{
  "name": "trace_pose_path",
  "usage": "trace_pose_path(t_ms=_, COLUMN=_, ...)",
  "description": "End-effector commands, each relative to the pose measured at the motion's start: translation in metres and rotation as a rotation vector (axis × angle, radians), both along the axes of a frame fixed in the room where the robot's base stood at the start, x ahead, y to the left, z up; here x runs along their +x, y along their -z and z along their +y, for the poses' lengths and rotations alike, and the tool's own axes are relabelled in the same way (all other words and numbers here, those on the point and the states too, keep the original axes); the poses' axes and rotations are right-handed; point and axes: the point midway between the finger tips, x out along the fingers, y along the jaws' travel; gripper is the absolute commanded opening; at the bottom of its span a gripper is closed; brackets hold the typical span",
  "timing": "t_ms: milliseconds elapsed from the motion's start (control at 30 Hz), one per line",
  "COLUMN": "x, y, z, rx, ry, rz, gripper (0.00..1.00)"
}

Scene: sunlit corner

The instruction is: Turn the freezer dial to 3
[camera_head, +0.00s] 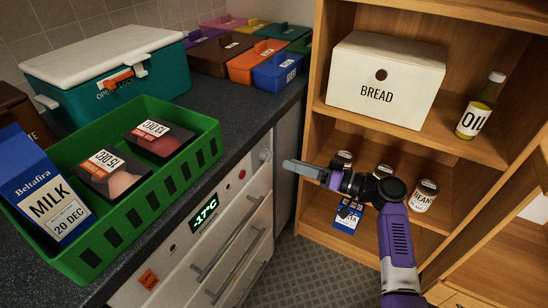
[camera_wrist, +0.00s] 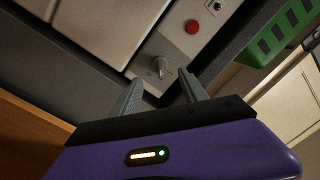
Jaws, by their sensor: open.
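The freezer (camera_head: 218,262) is a white drawer unit under the dark counter, with a display (camera_head: 205,212) that appears to read -17°C. Its dial (camera_head: 265,154) is a small light knob at the right end of the control panel. In the wrist view the dial (camera_wrist: 160,68) shows as a grey knob with faint marks around it, too small to read. My gripper (camera_head: 287,165) is open and empty, just right of the dial in the head view. In the wrist view my gripper (camera_wrist: 158,88) has one finger on each side below the dial, apparently apart from it.
A red button (camera_wrist: 192,27) sits near the dial on the panel. A green crate (camera_head: 207,128) with milk (camera_head: 55,200) and packs stands on the counter (camera_head: 262,112). A wooden shelf (camera_head: 450,140) with a bread box (camera_head: 385,85) stands close on the right.

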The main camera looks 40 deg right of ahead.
Motion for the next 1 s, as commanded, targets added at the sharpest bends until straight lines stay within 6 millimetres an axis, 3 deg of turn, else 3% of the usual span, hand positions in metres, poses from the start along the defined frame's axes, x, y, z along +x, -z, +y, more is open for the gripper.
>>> trace_pose_path(t_ms=400, x=0.056, y=0.000, z=0.020, rx=0.000, ry=0.000, rz=0.002, gripper=0.51)
trace_pose_path(t_ms=800, x=0.065, y=0.000, z=0.023, rx=0.000, ry=0.003, rz=0.003, gripper=0.51)
trace_pose_path(t_ms=867, x=0.065, y=0.000, z=0.023, rx=0.000, ry=0.003, rz=0.003, gripper=0.43)
trace_pose_path(t_ms=1000, x=0.065, y=0.000, z=0.023, rx=0.000, ry=0.003, rz=0.003, gripper=0.16)
